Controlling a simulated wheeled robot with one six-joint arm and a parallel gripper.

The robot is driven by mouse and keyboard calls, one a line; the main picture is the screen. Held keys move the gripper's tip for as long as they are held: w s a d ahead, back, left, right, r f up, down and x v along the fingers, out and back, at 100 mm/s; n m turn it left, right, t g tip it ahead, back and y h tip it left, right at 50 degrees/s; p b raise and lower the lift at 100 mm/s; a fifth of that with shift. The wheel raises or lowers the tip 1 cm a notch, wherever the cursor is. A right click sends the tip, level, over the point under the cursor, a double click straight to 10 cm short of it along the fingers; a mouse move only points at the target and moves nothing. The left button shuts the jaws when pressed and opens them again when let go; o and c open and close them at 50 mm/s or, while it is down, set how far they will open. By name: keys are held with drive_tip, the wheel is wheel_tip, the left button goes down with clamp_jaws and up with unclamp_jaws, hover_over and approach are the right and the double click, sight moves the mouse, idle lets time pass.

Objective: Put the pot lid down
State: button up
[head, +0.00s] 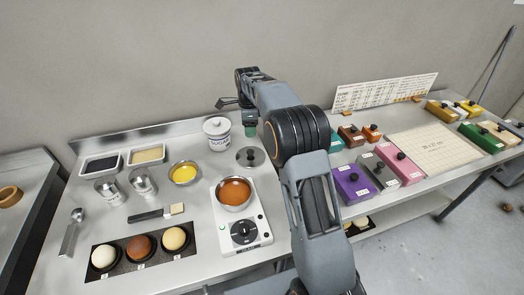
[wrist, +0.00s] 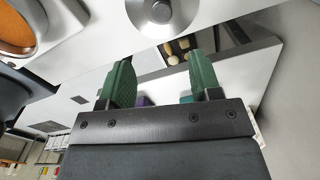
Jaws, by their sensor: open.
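The pot lid (head: 251,157), a round grey metal disc with a dark knob, lies flat on the steel counter behind and right of the pot. In the wrist view the lid (wrist: 160,12) shows at the top edge, partly cut off, beyond the fingertips. My gripper (wrist: 160,70) has two green fingers spread apart with nothing between them. In the head view my gripper (head: 250,131) points down above and behind the lid, partly hidden by my arm. The open pot (head: 234,206) of orange-brown liquid sits on a white hotplate (head: 258,227).
A white sugar jar (head: 217,135) stands left of the lid. Coloured boxes (head: 353,184) and a pale board (head: 428,150) are on the right-hand table.

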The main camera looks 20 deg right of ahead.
drive_tip(key=s+r+n+t, duration=0.2)
drive_tip(key=s+r+n, duration=0.65)
drive_tip(key=s, duration=0.55)
drive_tip(key=s+f+n+t, duration=0.1)
drive_tip(key=s+f+n, duration=0.1)
drive_tip(key=s+n, duration=0.4)
drive_tip(key=s+f+n+t, duration=0.1)
drive_tip(key=s+n, duration=0.5)
drive_tip(key=s, duration=0.5)
drive_tip(key=shift+s+f, duration=0.15)
drive_tip(key=shift+f, duration=0.25)
